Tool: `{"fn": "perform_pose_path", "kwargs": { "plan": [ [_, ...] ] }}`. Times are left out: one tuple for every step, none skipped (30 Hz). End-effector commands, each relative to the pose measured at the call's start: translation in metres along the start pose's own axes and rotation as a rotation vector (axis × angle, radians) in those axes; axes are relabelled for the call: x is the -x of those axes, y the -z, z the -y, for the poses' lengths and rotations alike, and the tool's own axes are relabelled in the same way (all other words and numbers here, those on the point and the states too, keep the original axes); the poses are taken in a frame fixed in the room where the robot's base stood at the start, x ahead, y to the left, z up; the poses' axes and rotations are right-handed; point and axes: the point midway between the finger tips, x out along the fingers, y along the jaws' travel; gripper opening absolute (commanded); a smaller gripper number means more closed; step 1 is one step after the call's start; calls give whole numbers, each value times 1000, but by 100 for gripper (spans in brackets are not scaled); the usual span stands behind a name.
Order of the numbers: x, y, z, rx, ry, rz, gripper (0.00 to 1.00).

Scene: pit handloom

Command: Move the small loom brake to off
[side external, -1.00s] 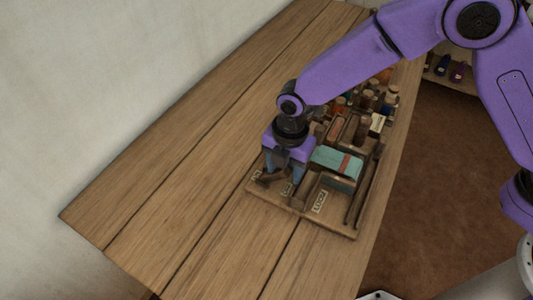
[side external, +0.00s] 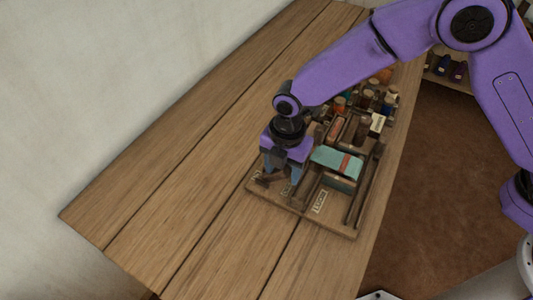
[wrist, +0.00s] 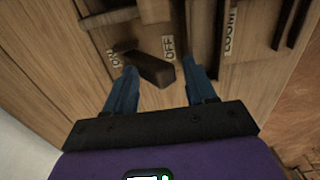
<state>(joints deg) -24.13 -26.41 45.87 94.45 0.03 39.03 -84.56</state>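The small loom brake is a dark wooden lever (wrist: 152,68) at the near edge of the loom board. In the wrist view it slants between my fingers, its near end toward the right finger. The ON label (wrist: 113,57) is left of it and the OFF label (wrist: 168,47) is just beyond it to the right. My gripper (wrist: 163,68) is open, with one blue finger on each side of the lever. The left finger is very near the lever; I cannot tell if it touches. In the side view my gripper (side external: 282,176) is low over the board and partly hides the lever (side external: 267,179).
The LOOM label (side external: 319,202) and a teal cloth roll with a red band (side external: 336,160) are right of my gripper. Spools and pegs (side external: 372,105) crowd the board behind. The wooden table (side external: 185,180) is clear to the left.

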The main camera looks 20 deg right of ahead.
Motion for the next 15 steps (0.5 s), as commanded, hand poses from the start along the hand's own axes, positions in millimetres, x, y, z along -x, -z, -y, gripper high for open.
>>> {"fn": "perform_pose_path", "kwargs": {
  "plan": [
    [-6,0,8,2,29,2,53],
    [-6,0,8,1,29,2,53],
    [-6,0,8,1,29,2,53],
    [-6,0,8,1,29,2,53],
    [-6,0,8,1,29,2,53],
    [-6,0,8,1,29,2,53],
    [-6,0,8,0,29,2,53],
    [-6,0,8,0,29,2,53],
    [-6,0,8,0,29,2,53],
    [-5,0,8,0,29,2,53],
    [-4,0,8,0,28,2,53],
    [-1,-1,8,0,27,2,53],
    [1,-1,8,-1,27,2,53],
    [4,-1,7,-1,27,2,53],
    [7,-1,7,-1,26,2,53]
  ]
}}
